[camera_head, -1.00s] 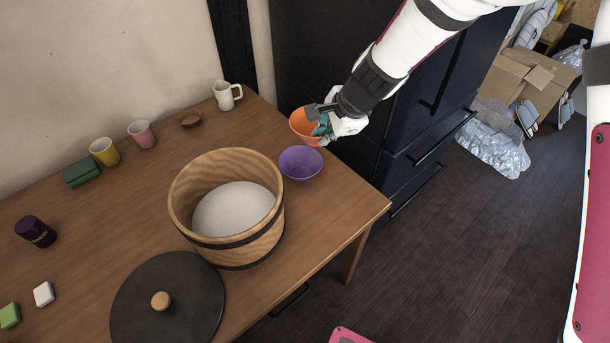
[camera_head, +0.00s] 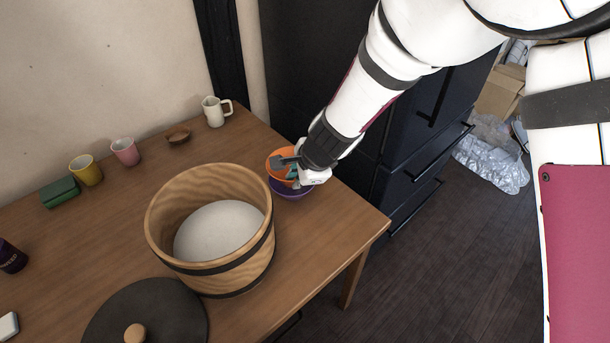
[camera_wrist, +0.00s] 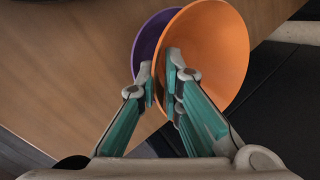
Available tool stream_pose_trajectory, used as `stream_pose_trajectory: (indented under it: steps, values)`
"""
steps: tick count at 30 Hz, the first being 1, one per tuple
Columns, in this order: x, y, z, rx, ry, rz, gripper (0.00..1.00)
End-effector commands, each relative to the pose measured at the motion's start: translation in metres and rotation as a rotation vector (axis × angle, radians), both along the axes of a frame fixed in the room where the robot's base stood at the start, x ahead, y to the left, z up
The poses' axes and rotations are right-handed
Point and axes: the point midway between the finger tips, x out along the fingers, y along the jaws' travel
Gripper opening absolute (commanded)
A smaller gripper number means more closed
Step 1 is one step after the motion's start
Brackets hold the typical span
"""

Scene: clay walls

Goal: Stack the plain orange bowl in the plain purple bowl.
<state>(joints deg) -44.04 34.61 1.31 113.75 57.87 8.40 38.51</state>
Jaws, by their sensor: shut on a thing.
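The plain orange bowl (camera_head: 279,158) is held by its rim in my gripper (camera_head: 292,167). In the wrist view my gripper's fingers (camera_wrist: 160,80) are shut on the near wall of the orange bowl (camera_wrist: 215,45). The plain purple bowl (camera_head: 291,190) stands on the table directly below the orange bowl in the head view. In the wrist view the purple bowl (camera_wrist: 147,42) shows past the left side of the orange one, which overlaps it. Whether the two bowls touch I cannot tell.
A large wooden tub (camera_head: 210,225) with a pale inside stands just left of the bowls, its dark lid (camera_head: 160,308) in front. A white mug (camera_head: 214,112), brown dish (camera_head: 178,135), pink cup (camera_head: 125,151) and yellow cup (camera_head: 86,170) line the back. The table's right edge is close.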

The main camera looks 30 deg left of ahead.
Motion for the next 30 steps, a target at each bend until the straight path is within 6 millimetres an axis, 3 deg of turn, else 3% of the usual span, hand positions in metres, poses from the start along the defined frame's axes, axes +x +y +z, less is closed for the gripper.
stream_pose_trajectory:
  steps: [3, 26, 27, 29, 30]
  values:
    - [0.001, 0.000, -0.012, 0.000, 0.001, -0.002, 0.00]
    - [0.000, 0.000, -0.023, 0.001, 0.001, 0.000, 0.00]
    - [0.000, 0.000, -0.023, 0.000, 0.002, 0.000, 0.14]
    - [0.000, 0.000, -0.023, 0.000, 0.002, 0.000, 0.28]
    - [0.000, 0.000, -0.023, 0.000, 0.002, 0.000, 0.28]
